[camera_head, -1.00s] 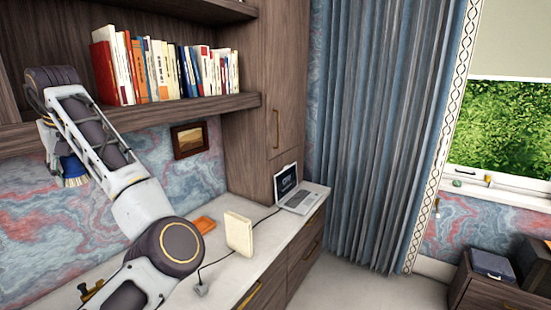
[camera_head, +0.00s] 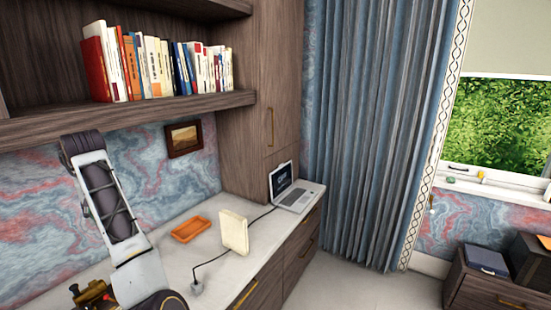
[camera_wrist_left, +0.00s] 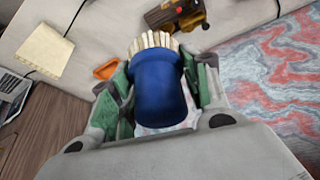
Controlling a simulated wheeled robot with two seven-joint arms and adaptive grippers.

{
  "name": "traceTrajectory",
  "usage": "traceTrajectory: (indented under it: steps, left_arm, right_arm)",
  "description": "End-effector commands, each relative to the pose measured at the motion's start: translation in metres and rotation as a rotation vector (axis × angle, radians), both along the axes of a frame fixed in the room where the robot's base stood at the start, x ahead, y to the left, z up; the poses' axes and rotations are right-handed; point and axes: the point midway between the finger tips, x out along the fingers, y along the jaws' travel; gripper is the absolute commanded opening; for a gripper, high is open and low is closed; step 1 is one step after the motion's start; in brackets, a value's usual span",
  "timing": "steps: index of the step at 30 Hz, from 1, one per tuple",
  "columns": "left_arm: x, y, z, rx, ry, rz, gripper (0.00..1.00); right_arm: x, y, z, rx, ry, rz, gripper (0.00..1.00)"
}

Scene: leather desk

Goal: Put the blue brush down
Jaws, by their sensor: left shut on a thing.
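The blue brush (camera_wrist_left: 160,88) fills the middle of the left wrist view, with a thick blue body and pale bristles pointing away from the wrist camera. My left gripper (camera_wrist_left: 158,80) is shut on it, its green-padded fingers on both sides. The desk lies beyond the bristles, and the brush appears held above it; the exact gap cannot be told. In the head view neither the brush nor the left fingers show; only my left arm is seen at the lower left. My right gripper is in no view.
The pale desk top (camera_head: 215,207) bears an orange tray (camera_head: 190,230), a cream upright block (camera_head: 233,232), an open laptop (camera_head: 297,197) and a dark brass-trimmed object (camera_head: 92,294). A cable crosses the desk. A bookshelf (camera_head: 190,101) overhangs it.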

Motion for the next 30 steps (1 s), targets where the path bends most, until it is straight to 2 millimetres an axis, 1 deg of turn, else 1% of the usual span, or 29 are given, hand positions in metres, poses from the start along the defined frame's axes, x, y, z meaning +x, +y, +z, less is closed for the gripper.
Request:
traceTrajectory:
  steps: [1, 3, 15, 30]
  left_arm:
    - [0.000, -0.003, -0.009, 0.002, 0.003, -0.014, 0.04]
    - [0.002, -0.009, -0.020, 0.002, 0.003, -0.037, 0.04]
    - [0.005, -0.044, -0.077, 0.000, 0.003, -0.171, 0.04]
    - [-0.002, -0.094, -0.147, 0.001, 0.003, -0.336, 0.04]
  right_arm:
    - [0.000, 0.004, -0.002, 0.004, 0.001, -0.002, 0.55]
    - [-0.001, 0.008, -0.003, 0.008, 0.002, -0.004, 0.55]
    - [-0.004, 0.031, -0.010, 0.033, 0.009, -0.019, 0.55]
    - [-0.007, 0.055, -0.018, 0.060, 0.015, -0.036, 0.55]
